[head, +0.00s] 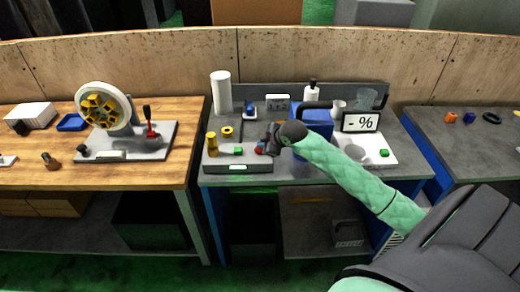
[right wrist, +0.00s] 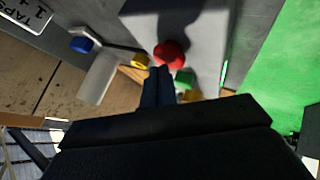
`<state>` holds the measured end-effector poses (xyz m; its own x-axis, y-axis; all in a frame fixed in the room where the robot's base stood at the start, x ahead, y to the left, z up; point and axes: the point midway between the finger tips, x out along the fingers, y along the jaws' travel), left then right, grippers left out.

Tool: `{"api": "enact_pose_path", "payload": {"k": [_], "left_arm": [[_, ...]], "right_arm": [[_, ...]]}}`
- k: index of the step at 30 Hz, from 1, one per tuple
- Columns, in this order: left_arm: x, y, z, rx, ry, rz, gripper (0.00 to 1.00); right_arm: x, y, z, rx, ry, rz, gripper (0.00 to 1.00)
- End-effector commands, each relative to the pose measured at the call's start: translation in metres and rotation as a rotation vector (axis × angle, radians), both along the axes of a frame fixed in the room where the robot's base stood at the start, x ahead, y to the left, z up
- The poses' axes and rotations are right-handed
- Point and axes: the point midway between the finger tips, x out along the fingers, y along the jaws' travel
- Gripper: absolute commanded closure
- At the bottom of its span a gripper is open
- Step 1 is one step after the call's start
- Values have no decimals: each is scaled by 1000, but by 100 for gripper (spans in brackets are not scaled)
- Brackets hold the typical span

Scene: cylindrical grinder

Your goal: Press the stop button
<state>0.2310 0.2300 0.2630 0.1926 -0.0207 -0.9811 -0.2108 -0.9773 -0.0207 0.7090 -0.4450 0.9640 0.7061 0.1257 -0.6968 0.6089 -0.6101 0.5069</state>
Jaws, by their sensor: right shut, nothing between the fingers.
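The stop button is a red round button (head: 260,148) on the grey control plate at the front of the middle bench. In the right wrist view the red button (right wrist: 169,53) is just beyond my fingertips. My right gripper (right wrist: 160,72) is shut and empty, its dark fingers pointing at the button's near edge. I cannot tell whether they touch it. In the head view my right gripper (head: 270,140) is beside the button, partly hidden by my wrist. My left gripper is not in view.
A green button (head: 238,151) sits left of the red one and also shows in the right wrist view (right wrist: 185,78).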

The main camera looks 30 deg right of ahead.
Motion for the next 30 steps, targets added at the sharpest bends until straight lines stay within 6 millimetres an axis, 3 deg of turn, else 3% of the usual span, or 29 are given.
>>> {"api": "enact_pose_path", "payload": {"k": [30], "left_arm": [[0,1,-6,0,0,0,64]], "right_arm": [[0,0,-9,-1,1,-1,100]]}}
